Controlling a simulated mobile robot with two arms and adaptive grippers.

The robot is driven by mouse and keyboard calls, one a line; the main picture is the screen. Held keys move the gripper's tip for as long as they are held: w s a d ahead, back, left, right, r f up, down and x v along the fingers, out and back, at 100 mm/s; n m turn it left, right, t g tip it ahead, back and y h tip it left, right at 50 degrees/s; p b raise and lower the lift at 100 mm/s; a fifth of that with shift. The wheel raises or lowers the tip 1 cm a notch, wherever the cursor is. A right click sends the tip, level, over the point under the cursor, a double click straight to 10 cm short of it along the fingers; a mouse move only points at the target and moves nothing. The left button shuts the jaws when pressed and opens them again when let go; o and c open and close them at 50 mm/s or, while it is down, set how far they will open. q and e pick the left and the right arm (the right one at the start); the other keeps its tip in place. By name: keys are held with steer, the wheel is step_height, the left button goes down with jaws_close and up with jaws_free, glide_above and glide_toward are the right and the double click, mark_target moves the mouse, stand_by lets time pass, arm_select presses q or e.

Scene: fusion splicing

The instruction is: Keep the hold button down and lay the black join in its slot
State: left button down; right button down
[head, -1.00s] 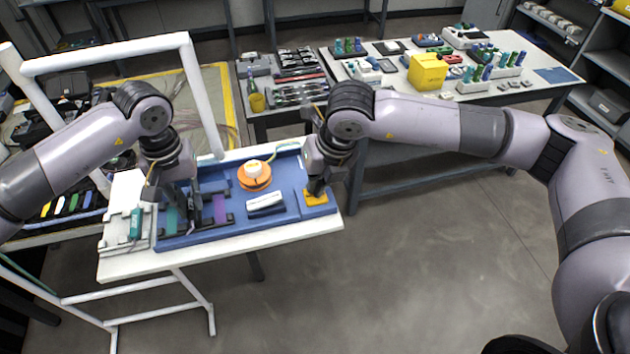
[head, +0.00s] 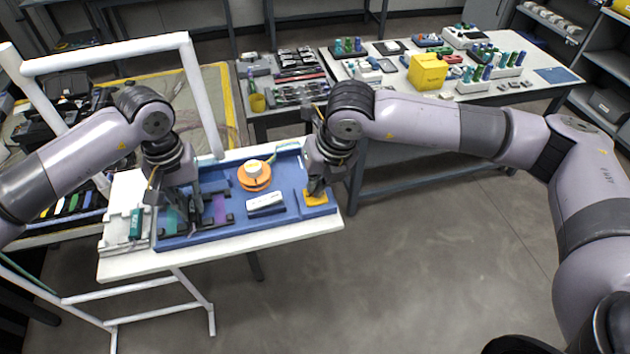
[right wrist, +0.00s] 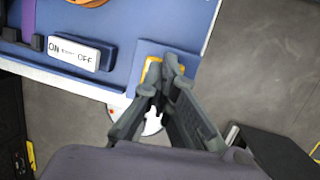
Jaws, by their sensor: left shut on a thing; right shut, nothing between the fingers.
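The hold button, a yellow-orange pad (head: 318,200), is at the right end of the blue tray (head: 288,216); its edge also shows in the right wrist view (right wrist: 150,68). My right gripper (head: 315,190) is shut and empty, pointing down with its tips at the pad; they appear to touch it. My left gripper (head: 184,207) is shut low over the left part of the tray, between the teal block (head: 171,218) and the purple block (head: 220,207). The black join cannot be picked out between its dark fingers and the dark fixtures; its slot cannot be made out either.
A white ON/OFF switch (head: 266,204) and an orange disc (head: 254,178) lie between my grippers. A grey fixture with a green piece (head: 136,224) stands left of the tray. A white frame (head: 205,100) rises behind my left arm.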

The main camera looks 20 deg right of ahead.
arm_select(q)
steer(key=shift+f, duration=0.4)
steer(key=c, duration=1.5)
jaws_free()
steer(key=shift+r, duration=0.3)
steer(key=shift+c, duration=0.3)
steer(key=shift+r, duration=0.55)
steer(key=shift+r, duration=0.15)
step_height(320, 180, up, 9)
